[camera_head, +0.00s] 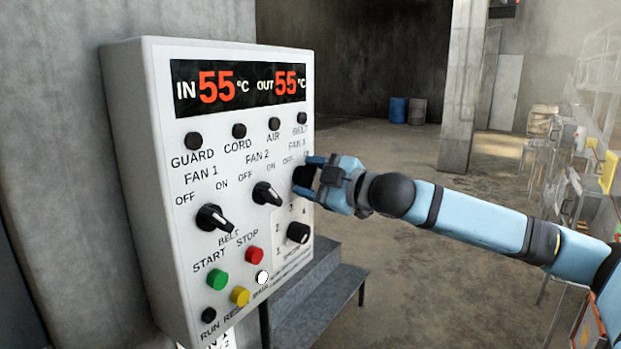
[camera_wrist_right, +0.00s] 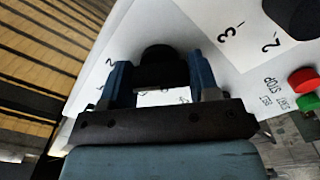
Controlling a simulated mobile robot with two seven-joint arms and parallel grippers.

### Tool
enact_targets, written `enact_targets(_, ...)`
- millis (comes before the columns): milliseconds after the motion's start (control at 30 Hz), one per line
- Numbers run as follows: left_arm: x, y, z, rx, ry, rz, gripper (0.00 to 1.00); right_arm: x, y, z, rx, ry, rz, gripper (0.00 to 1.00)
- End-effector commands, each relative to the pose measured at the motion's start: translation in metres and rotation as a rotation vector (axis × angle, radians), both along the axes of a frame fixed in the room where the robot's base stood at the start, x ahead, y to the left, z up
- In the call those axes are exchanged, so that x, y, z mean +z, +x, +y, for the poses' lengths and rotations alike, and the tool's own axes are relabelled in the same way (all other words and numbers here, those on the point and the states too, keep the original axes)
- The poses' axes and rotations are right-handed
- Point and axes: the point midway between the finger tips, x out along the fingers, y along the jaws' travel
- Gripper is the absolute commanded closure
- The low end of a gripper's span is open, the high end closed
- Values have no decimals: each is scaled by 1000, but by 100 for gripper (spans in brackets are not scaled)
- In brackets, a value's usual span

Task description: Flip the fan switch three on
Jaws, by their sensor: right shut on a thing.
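The white control panel (camera_head: 165,180) faces me on the left in the head view. The fan 3 switch, a black knob (camera_head: 302,177), is at the right end of the switch row, partly hidden by my right gripper (camera_head: 316,178). In the right wrist view the black knob (camera_wrist_right: 158,66) sits between the two blue fingers of my right gripper (camera_wrist_right: 158,82), which is shut on it. The way the knob points is hidden. The fan 1 switch (camera_head: 213,217) and fan 2 switch (camera_head: 267,194) show clear with white pointer marks. My left gripper is out of view.
Below the fan switches are a black numbered dial (camera_head: 298,233), a red stop button (camera_head: 255,255), a green start button (camera_head: 218,279) and a yellow button (camera_head: 240,296). A grey metal step (camera_head: 320,295) stands below the panel. Open floor lies to the right.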

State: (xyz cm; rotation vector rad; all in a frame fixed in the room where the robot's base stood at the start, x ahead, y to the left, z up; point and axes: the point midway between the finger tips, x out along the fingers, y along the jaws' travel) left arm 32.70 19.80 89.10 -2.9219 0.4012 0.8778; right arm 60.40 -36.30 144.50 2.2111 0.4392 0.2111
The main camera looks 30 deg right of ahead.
Motion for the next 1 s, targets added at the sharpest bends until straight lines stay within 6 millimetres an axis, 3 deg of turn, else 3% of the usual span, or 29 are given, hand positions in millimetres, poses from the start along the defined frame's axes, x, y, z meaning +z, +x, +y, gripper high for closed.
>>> enact_targets(333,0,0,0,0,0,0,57,0,0,0,1,38,15,68)
enact_targets(367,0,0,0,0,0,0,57,0,0,0,1,38,16,38)
enact_targets(433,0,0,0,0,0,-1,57,0,0,0,1,38,15,22)
enact_targets(467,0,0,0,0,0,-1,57,0,0,0,1,37,15,19)
enact_targets(767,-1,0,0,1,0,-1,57,-1,-2,-1,0,35,15,19)
enact_targets(1000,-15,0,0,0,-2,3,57,-5,-26,-11,-2,29,16,19)
